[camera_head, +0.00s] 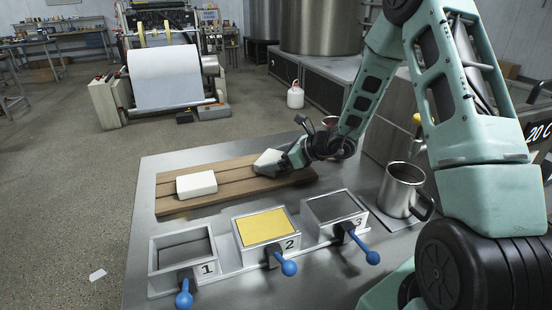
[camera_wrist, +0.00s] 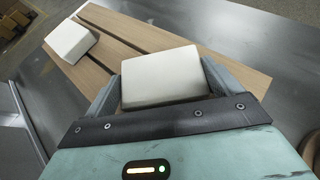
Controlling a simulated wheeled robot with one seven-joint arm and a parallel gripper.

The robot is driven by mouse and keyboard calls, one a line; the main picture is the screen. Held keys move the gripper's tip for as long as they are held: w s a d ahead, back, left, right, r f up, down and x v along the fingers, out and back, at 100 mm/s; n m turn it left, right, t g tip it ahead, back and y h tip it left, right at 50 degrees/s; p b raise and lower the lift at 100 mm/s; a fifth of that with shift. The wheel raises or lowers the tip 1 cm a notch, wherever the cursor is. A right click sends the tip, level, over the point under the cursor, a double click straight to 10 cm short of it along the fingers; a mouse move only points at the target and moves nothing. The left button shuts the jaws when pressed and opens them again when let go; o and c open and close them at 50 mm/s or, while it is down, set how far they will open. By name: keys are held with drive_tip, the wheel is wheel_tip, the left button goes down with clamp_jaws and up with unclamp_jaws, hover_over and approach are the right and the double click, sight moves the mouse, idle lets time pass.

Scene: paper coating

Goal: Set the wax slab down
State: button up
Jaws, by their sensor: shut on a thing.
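A white wax slab (camera_wrist: 160,78) is between the two fingers of my gripper (camera_wrist: 162,85) in the wrist view. My gripper (camera_head: 278,165) is shut on this slab (camera_head: 267,161) over the right part of the slatted wooden board (camera_head: 235,179) in the head view. I cannot tell whether the held slab touches the board. A second white slab (camera_head: 196,184) lies on the left part of the board, and also shows at the upper left of the wrist view (camera_wrist: 71,40). The lower part of the held slab is hidden by my gripper.
Three numbered trays stand in front of the board: tray 1 (camera_head: 153,262) looks empty, tray 2 (camera_head: 264,227) holds yellow material, tray 3 (camera_head: 336,208) dark material. Each has a blue-knobbed handle. A metal mug (camera_head: 401,190) stands at the right. The board's middle is clear.

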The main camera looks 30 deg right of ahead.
drive_tip(key=shift+f+b, duration=0.2)
drive_tip(key=shift+b, duration=0.1)
drive_tip(key=o, duration=0.8)
drive_tip(key=shift+r+p, duration=0.2)
drive_tip(key=shift+p, duration=0.1)
drive_tip(key=v, duration=0.7)
drive_tip(key=shift+s+d+r, duration=0.1)
drive_tip(key=shift+s+d, duration=0.05)
drive_tip(key=shift+s, duration=0.05)
drive_tip(key=shift+r, duration=0.1)
